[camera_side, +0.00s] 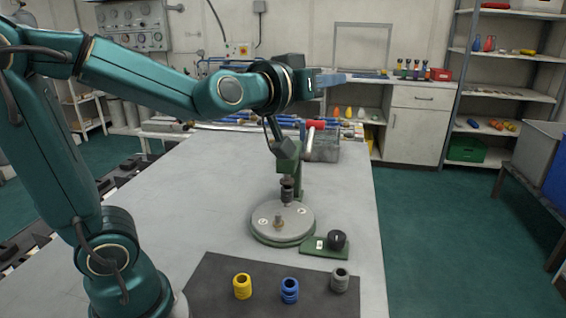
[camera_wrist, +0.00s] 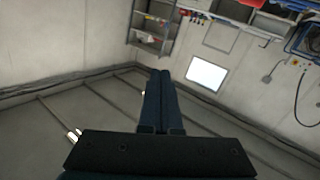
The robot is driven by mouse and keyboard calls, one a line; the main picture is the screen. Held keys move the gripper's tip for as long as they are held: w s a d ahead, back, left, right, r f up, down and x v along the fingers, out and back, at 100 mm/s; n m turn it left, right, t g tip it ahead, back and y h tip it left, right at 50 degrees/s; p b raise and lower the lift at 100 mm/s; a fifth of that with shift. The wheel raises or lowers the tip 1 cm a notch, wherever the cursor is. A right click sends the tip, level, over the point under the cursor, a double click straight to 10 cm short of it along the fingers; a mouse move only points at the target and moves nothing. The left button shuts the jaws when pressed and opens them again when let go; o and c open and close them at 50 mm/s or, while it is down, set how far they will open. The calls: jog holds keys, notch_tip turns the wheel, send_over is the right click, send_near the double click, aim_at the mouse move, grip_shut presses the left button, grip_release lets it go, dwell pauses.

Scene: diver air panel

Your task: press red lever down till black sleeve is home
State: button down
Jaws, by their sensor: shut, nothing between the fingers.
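The press has a green column (camera_side: 298,178) and a lever with a red grip (camera_side: 315,124) near its top, behind the round grey plate. My gripper (camera_side: 345,78) is shut and empty, held level above the press and pointing right, well clear of the red grip. Its closed blue fingers also show in the wrist view (camera_wrist: 165,76), with no lever there. A dark cylindrical part (camera_side: 287,190) hangs under the press head, above the round plate (camera_side: 296,226) with a small brass fitting (camera_side: 278,223). A black ring-like piece (camera_side: 337,239) sits on a green block; I cannot tell which is the sleeve.
Yellow (camera_side: 242,286), blue (camera_side: 289,290) and grey (camera_side: 339,280) ringed pieces stand on a dark mat at the front. A grey bin (camera_side: 322,148) and several tubes lie behind the press. The table's right side is clear.

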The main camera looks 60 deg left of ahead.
jog(key=w+a+f+n+g+y, duration=0.2)
jog(key=w+a+n+y, duration=0.15)
jog(key=a+y, duration=0.4)
notch_tip(320, 180, down, 8)
jog(key=a+g, duration=0.2)
jog(key=shift+w+a+y, duration=0.2)
jog(key=shift+a+y, duration=0.15)
jog(key=shift+a, duration=0.05)
send_over(313, 131)
jog(key=v, duration=0.2)
jog(key=shift+w+r, duration=0.1)
jog(key=f, duration=0.2)
jog(key=w+f, duration=0.1)
jog(key=shift+a, duration=0.4)
jog(key=shift+a+f, duration=0.1)
jog(key=shift+f, duration=0.35)
jog(key=shift+w+a+f+g+h, duration=0.15)
jog(key=shift+g+h, duration=0.25)
